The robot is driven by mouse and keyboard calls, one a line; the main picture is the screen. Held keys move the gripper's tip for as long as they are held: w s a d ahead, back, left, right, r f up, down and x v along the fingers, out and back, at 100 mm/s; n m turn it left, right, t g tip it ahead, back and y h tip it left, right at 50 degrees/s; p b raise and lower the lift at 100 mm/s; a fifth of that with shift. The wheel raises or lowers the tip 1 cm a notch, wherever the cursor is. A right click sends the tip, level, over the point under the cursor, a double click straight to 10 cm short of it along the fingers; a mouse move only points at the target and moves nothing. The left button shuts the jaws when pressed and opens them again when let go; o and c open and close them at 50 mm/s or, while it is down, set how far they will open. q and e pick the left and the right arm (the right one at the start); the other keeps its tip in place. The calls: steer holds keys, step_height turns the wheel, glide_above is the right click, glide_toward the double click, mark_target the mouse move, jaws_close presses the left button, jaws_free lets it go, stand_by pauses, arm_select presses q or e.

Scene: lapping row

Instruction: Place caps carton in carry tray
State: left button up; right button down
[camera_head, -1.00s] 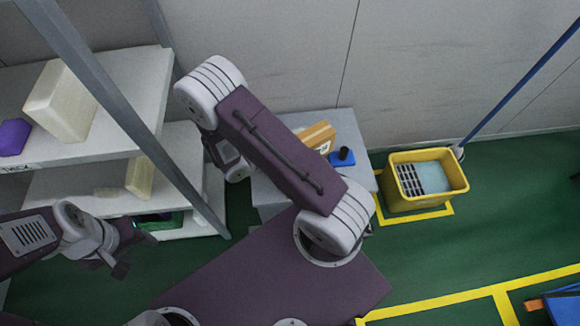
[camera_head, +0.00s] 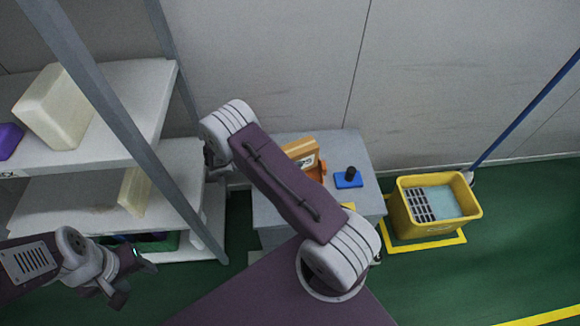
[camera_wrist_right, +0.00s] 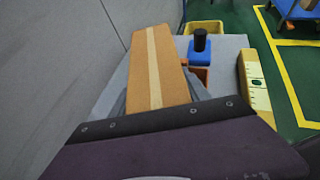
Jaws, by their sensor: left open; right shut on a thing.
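The caps carton, a brown box with a tan tape stripe, fills the middle of the right wrist view (camera_wrist_right: 160,65). Its labelled side shows in the head view (camera_head: 303,152), partly behind my arm. My right gripper (camera_wrist_right: 157,98) is shut on the carton; the forearm hides that gripper in the head view. An orange-brown piece that looks like the carry tray (camera_head: 321,171) shows beside the carton, mostly hidden by carton and arm. I cannot tell whether they touch. My left gripper (camera_head: 122,280) is open and empty by the shelf at lower left.
A blue block with a black knob (camera_head: 348,179) stands on the grey table (camera_head: 366,155), right of the carton. A yellow item with a green spot (camera_wrist_right: 257,85) lies at the table's right side. A white shelf rack (camera_head: 150,100) is left; a yellow bucket (camera_head: 436,230) stands right.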

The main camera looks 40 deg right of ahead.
steer(key=shift+f+b, duration=0.85)
steer(key=shift+f, duration=1.1)
steer(key=shift+f, duration=0.2)
steer(key=c, duration=0.5)
jaws_free()
steer(key=shift+r, duration=0.3)
steer(key=p+v, duration=0.1)
steer(key=v, duration=0.6)
steer(key=shift+a+p, duration=0.25)
steer(key=shift+p, duration=0.05)
